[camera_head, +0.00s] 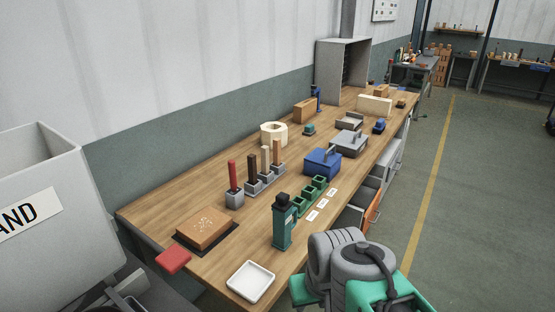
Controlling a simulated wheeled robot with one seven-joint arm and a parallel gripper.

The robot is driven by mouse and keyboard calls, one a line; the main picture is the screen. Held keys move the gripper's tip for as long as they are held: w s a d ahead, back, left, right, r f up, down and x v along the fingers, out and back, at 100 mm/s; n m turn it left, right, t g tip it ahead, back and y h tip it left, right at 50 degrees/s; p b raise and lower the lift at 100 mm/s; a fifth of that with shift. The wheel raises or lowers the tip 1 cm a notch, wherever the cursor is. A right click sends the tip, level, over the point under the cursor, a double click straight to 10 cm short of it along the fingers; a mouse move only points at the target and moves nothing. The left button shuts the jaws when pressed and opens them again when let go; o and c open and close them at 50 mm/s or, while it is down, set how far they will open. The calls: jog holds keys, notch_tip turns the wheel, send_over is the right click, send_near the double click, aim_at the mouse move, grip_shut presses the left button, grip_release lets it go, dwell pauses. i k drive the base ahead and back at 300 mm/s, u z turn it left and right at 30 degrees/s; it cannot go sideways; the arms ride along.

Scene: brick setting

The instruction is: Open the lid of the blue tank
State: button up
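The blue tank (322,164) stands on the wooden workbench (187,212), around the middle of its length and near the right edge. It is a boxy blue container with a blue top and a thin raised part on it that looks like a handle. Its lid looks shut, though it is small in the view. Grey and green parts at the bottom right look like my own arm, folded in front of the bench. I cannot see my gripper's fingers. The arm parts are well short of the tank.
Small green boxes (310,194) with white labels and a green post-like device (284,222) stand nearer than the tank. Upright handles in grey blocks (264,180) are to its left. A grey lidded box (348,144) sits just behind it. The floor (440,230) right of the bench is clear.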

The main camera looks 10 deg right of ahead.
aim_at(324, 152)
jog(key=u, duration=2.6)
jog(key=k, duration=1.15)
jog(key=z, duration=1.3)
jog(key=i, duration=1)
